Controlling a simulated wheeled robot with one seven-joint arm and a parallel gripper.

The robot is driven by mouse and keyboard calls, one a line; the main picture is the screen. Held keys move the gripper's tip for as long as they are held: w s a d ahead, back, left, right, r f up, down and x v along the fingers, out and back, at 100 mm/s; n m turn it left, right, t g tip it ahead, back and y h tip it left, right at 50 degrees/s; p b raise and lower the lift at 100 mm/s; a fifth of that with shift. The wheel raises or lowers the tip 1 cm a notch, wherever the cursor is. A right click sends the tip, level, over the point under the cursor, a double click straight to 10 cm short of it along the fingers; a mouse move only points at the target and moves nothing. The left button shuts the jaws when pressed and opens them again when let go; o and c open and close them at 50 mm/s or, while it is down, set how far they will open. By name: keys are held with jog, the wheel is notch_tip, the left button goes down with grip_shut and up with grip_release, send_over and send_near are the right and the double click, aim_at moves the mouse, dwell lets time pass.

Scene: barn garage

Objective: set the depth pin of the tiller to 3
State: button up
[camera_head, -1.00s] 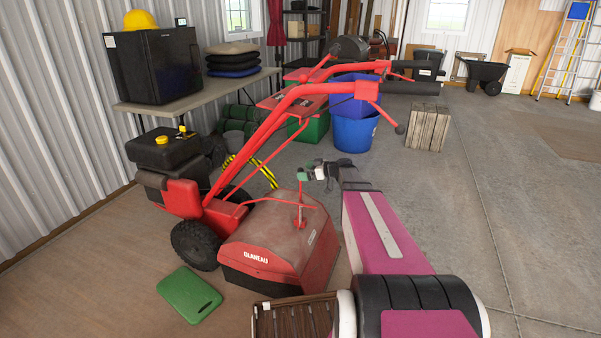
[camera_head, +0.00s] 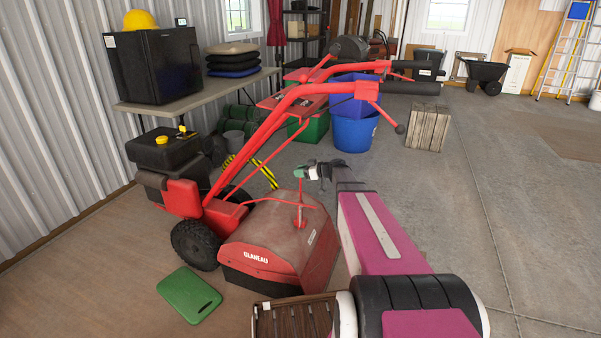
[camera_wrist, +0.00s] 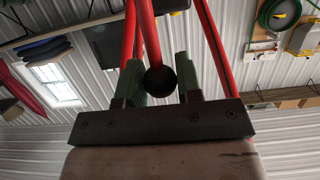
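The red tiller (camera_head: 270,240) stands left of centre in the head view, its dusty hood facing me. A thin red upright rod (camera_head: 300,208) rises from the hood top; I take it for the depth pin. Its top is hidden by my gripper (camera_head: 301,173). In the wrist view a black ball knob (camera_wrist: 160,82) on a red rod (camera_wrist: 149,40) lies between the green fingers of my gripper (camera_wrist: 159,80). The fingers are apart, with a gap visible on both sides of the knob. No depth numbers are readable.
The tiller's red handlebars (camera_head: 300,95) rise behind the hood. A green kneeling pad (camera_head: 189,294) lies on the floor at front left. A blue tub (camera_head: 354,130) and a wooden crate (camera_head: 427,127) stand behind. The floor at right is open.

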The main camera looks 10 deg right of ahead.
grip_shut()
jog(key=shift+f, duration=1.4)
jog(key=o, duration=1.6)
grip_release()
jog(key=shift+s+d, duration=0.1)
jog(key=shift+d, duration=0.05)
jog(key=v, duration=0.8)
jog(key=shift+d, duration=0.3)
jog(key=shift+s+r, duration=0.15)
